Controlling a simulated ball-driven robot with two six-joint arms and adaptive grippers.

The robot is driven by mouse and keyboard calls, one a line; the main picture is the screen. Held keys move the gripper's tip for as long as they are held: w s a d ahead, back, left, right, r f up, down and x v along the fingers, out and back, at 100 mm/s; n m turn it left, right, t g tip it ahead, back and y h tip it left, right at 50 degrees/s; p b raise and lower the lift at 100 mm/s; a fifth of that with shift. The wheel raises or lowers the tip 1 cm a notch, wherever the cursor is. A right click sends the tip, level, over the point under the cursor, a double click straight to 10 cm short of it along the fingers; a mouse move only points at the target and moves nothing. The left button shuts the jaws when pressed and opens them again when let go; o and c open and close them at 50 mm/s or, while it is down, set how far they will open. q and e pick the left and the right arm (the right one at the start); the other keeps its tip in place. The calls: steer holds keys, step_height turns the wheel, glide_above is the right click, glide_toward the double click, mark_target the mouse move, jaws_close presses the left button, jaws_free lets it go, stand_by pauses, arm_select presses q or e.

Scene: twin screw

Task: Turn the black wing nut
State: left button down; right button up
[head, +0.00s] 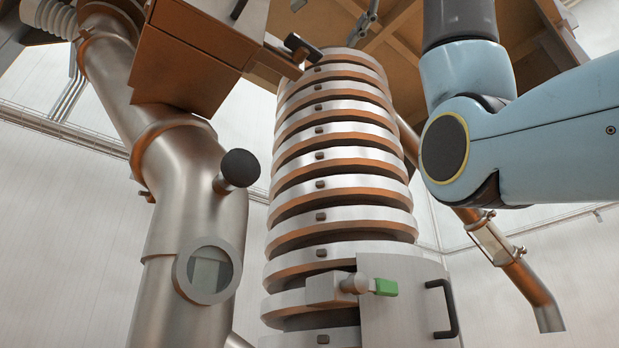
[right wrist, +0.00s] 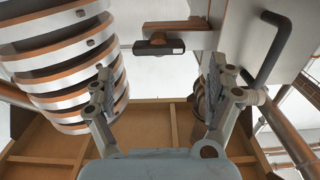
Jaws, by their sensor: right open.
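The black wing nut (right wrist: 158,46) shows in the right wrist view as a dark, flat bar at the end of a grey block, top middle. My right gripper (right wrist: 160,78) is open and empty. Its two fingers stand wide apart, with the wing nut between and beyond them, not touching. In the head view a black wing-shaped piece (head: 303,48) sits by the orange-brown box at the top of the ringed column; I cannot tell if it is the same part. My right arm comes in from the right there, its gripper out of frame. My left gripper is out of view.
The ringed column (head: 345,150) fills the middle of the head view. A steel pipe (head: 178,210) with a black knob (head: 239,168) stands left. A green-tipped latch (head: 385,287) and black door handle (head: 443,308) are low. Another black handle (right wrist: 272,48) is right in the wrist view.

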mark_target(302, 51)
steer(key=x, duration=0.5)
steer(key=shift+f, duration=0.1)
steer(key=shift+c, duration=0.2)
steer(key=c, duration=1.1)
